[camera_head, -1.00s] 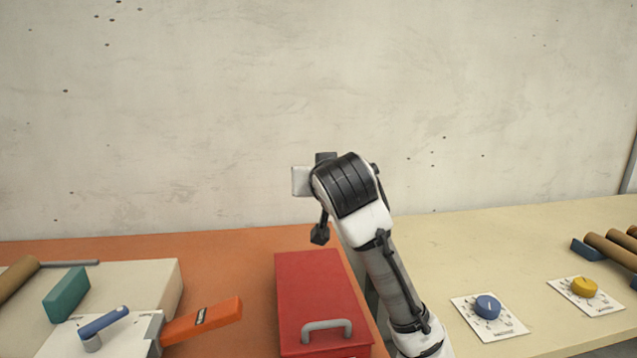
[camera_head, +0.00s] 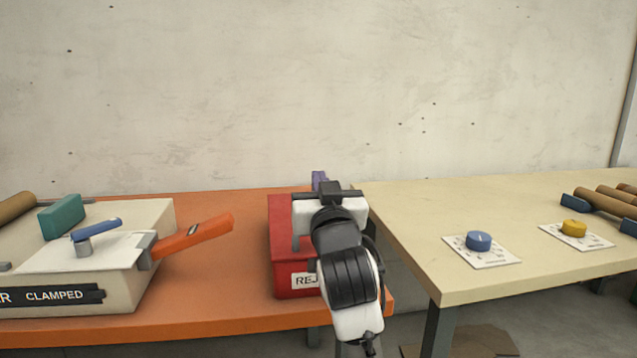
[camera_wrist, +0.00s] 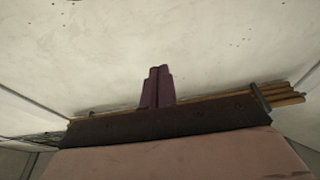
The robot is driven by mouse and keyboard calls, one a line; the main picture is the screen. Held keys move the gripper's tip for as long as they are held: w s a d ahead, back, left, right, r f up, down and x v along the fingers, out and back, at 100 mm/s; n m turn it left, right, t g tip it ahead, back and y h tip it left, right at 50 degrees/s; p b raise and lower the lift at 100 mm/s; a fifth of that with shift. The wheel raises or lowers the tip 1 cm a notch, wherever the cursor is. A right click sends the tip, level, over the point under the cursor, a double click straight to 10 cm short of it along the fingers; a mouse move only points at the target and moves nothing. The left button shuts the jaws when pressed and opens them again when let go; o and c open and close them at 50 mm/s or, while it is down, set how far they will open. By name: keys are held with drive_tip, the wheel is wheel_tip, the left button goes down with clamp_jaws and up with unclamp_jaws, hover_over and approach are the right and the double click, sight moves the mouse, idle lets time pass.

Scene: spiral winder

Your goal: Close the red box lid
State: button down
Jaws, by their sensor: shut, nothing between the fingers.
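The red box (camera_head: 283,230) stands on the orange table, with part of a label reading "REJ" on its front. Its visible top looks flat, so the lid looks down, but my arm covers much of the top and the handle, and I cannot tell whether a small gap is left. My gripper (camera_head: 319,180) reaches forward over the box, with its purple fingers near the box's far end. The fingers also show together in the wrist view (camera_wrist: 157,88), shut and empty, pointing towards the wall. Contact with the lid cannot be judged.
A clamped device (camera_head: 110,240) with an orange lever (camera_head: 195,237) stands left of the box. A cream table (camera_head: 440,215) at right carries a blue knob (camera_head: 479,240), a yellow knob (camera_head: 574,228) and brown rolls (camera_head: 610,201). The concrete wall is behind.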

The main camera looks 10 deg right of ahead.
drive_tip(key=f+b, duration=0.1)
drive_tip(key=f, duration=0.1)
drive_tip(key=s+f+t+b, duration=0.1)
drive_tip(key=f+b, duration=0.1)
drive_tip(key=f, duration=0.1)
drive_tip(key=s+f+t+b, duration=0.1)
drive_tip(key=f+b, duration=0.1)
drive_tip(key=shift+s+f, duration=0.1)
drive_tip(key=shift+f, duration=0.3)
drive_tip(key=shift+s+f+b, duration=0.2)
drive_tip(key=shift+f+b, duration=0.7)
